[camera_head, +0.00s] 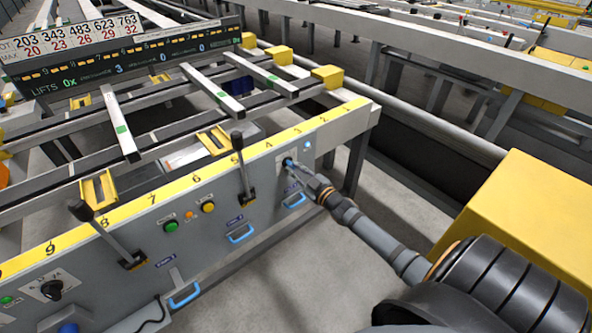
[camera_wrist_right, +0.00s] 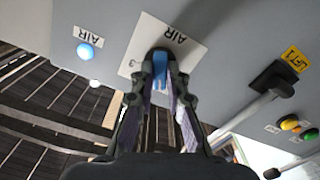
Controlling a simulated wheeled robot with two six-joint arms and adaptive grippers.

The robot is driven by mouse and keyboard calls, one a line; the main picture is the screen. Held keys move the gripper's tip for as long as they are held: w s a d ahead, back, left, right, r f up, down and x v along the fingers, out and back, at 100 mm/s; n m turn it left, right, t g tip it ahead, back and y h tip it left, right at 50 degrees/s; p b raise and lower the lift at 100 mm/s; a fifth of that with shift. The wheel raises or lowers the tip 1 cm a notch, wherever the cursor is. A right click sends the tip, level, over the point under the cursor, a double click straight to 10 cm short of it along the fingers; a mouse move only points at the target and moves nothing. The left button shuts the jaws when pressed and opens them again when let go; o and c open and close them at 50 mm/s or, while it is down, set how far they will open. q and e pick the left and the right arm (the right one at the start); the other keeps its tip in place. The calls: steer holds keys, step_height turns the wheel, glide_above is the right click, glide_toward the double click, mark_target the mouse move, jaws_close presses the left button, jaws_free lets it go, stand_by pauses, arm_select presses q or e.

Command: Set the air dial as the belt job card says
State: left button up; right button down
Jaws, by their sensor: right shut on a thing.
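The air dial (camera_head: 287,161) is on the sloping grey panel, near its right end, on a white plate marked AIR. My right gripper (camera_head: 297,169) reaches it from the lower right. In the right wrist view my right gripper (camera_wrist_right: 160,72) has its fingertips closed on the dial (camera_wrist_right: 158,54), with blue showing between the fingers. The fingers hide most of the dial, so its pointer and setting cannot be read. A round blue AIR lamp (camera_wrist_right: 86,51) is beside it, also in the head view (camera_head: 308,145). No readable belt job card shows. My left gripper is out of view.
A black lever (camera_head: 241,165) stands left of the dial. Green (camera_head: 171,226) and yellow (camera_head: 208,207) buttons, another lever (camera_head: 105,235) and a black knob (camera_head: 52,290) follow further left. A display board (camera_head: 120,60) stands behind. A yellow block (camera_head: 530,215) is at right.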

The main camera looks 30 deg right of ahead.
steer(key=m, duration=0.3)
steer(key=shift+f+m+b, duration=0.1)
steer(key=shift+m+b, duration=0.2)
steer(key=m+b, duration=0.1)
steer(key=m, duration=0.2)
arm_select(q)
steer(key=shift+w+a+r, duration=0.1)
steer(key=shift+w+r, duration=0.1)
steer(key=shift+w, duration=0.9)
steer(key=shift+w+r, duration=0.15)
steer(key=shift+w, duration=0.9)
arm_select(e)
steer(key=shift+m, duration=1.3)
arm_select(q)
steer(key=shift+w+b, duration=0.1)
steer(key=shift+b, duration=0.2)
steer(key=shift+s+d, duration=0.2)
